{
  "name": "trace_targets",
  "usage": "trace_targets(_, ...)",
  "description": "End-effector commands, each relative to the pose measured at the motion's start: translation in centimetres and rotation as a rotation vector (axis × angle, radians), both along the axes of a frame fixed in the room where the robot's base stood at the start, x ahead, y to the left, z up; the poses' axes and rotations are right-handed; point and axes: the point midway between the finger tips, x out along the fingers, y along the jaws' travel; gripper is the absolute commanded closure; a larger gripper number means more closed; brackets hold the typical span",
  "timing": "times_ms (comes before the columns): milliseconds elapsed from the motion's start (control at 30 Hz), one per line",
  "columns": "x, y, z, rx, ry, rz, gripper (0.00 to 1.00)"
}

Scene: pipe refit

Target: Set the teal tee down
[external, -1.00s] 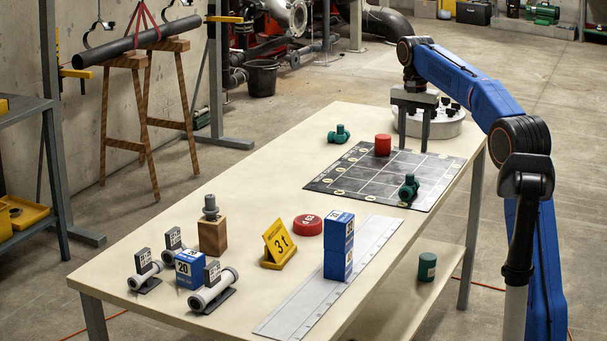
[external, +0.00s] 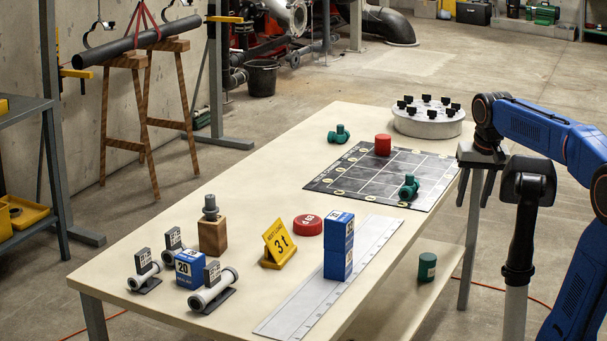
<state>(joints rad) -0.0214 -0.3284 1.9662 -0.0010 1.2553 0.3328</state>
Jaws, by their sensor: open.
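One teal tee (external: 409,187) rests on the right part of the black gridded mat (external: 330,186), near its front edge. A second teal tee (external: 339,134) lies on the bare table behind the mat's back left corner. My gripper (external: 473,205) is open and empty, fingers pointing down, beside the table's right edge. It is apart from both tees. A red cylinder (external: 383,145) stands at the mat's back edge.
A round grey disc (external: 428,122) with several black knobs stands at the table's far right. Stacked blue boxes (external: 338,245), a yellow number sign (external: 277,243), a red cap (external: 308,225) and grey pipe fittings (external: 213,290) occupy the near half. A green can (external: 427,267) stands on the lower shelf.

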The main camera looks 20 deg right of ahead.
Motion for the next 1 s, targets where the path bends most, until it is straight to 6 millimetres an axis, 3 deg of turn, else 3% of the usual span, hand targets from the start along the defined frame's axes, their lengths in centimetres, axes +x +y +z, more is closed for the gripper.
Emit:
trace_targets(33, -1.8, -0.1, -0.9, -0.005, -0.013, 0.019, 0.58)
trace_targets(200, -7.0, -0.4, -4.4, -0.028, -0.056, 0.098, 0.58)
trace_targets(533, -15.8, -0.7, -12.5, -0.081, -0.134, 0.239, 0.58)
trace_targets(700, -18.2, -0.8, -15.4, -0.101, -0.157, 0.283, 0.58)
trace_targets(1000, -18.9, -0.8, -16.4, -0.107, -0.165, 0.298, 0.58)
